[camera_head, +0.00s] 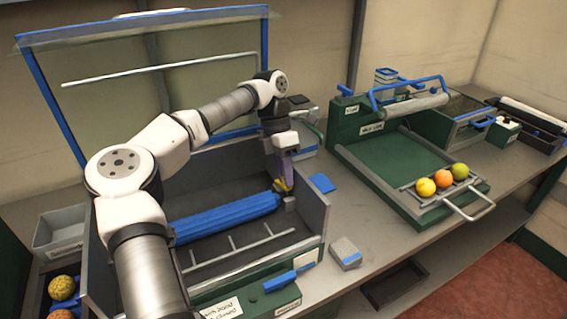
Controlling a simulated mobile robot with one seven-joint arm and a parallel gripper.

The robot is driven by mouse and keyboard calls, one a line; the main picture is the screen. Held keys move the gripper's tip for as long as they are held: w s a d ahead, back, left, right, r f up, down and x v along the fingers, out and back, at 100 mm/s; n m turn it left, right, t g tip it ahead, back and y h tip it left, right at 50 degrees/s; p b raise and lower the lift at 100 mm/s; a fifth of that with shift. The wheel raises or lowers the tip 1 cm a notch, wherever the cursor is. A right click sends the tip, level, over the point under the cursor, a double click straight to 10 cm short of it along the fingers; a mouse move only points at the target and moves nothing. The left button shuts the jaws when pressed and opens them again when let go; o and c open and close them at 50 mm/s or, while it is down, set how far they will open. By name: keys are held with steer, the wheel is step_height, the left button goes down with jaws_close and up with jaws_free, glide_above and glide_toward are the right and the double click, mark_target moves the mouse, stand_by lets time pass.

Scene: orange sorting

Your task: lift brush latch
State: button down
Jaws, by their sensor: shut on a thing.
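The blue brush roller (225,217) lies lengthwise inside the grey open-topped box. A small yellow latch part (284,186) sits at the brush's right end, by the box's right wall. My gripper (284,178) points down onto it from above and is shut on it. The fingertips and latch are small and partly overlap, so the exact grip and how far the latch is raised cannot be told.
A clear lid with a blue frame (265,60) stands open behind the box (318,205). A green tray (405,165) at right holds three fruits (426,187). A grey-blue block (345,252) lies on the bench in front. A grey bin (60,232) stands at left.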

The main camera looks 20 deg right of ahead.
steer(key=shift+w+r, duration=0.1)
steer(key=shift+w, duration=0.05)
steer(key=c, duration=1.3)
jaws_free()
